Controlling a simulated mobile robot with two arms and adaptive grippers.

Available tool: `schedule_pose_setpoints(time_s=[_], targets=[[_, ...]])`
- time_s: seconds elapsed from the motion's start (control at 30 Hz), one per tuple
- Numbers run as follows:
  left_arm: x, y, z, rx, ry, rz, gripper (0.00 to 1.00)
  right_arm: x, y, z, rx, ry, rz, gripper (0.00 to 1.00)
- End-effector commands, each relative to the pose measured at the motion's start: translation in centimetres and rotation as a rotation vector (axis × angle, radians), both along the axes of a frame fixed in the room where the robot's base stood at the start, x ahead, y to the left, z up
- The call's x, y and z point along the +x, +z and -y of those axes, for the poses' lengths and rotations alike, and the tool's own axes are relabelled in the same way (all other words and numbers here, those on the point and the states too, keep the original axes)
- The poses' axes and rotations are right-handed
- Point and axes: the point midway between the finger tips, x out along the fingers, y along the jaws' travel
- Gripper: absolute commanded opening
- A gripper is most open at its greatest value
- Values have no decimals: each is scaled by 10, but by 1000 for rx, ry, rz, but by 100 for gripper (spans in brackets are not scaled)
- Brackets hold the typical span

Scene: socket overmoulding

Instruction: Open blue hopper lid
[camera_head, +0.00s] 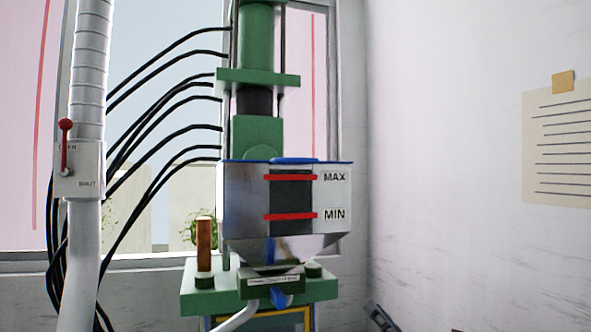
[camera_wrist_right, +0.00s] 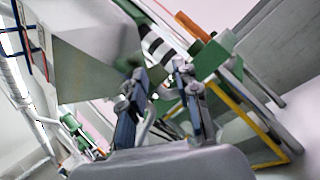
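The metal hopper (camera_head: 240,200) stands on the green machine, with a dark level window between red MAX and MIN marks. Its blue lid (camera_head: 295,160) shows as a thin, level edge along the hopper's top, with a raised blue part in the middle; it looks shut. My right gripper (camera_head: 380,318) shows only in part at the bottom edge, right of and well below the hopper. In the right wrist view its two fingers (camera_wrist_right: 160,72) stand apart with nothing between them. A pale angled body, likely the hopper (camera_wrist_right: 85,60), fills the upper left there. My left gripper is in neither view.
The green press column (camera_head: 258,90) rises directly behind the hopper. Black hoses and a pipe with a red-handled lever (camera_head: 66,145) stand to the left. A copper-coloured post (camera_head: 204,245) stands on the green base. The space right of the hopper, before the wall, looks free.

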Motion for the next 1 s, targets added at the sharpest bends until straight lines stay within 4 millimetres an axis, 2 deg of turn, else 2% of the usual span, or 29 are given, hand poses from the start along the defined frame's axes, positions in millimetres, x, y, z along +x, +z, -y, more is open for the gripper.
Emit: schedule_pose_setpoints(time_s=[0.03,0.1,0.13,0.2,0.3,0.4,0.5,0.67,0.83,1.0], targets=[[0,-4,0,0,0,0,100,-11,52,-10,-148,-4,162,31],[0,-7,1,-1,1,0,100,-32,109,-26,-365,-25,382,31],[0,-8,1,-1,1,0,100,-42,131,-32,-455,-38,473,31],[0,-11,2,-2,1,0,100,-65,173,-44,-659,-78,675,31],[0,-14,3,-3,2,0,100,-99,221,-55,-939,-156,942,31],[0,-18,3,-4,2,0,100,-129,257,-59,-1199,-243,1173,31],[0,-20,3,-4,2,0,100,-150,279,-57,-1405,-319,1336,31],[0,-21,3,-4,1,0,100,-166,296,-52,-1582,-384,1460,31],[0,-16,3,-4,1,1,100,-164,301,-61,-1610,-391,1481,31],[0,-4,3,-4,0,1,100,-151,307,-88,-1604,-388,1479,31]])
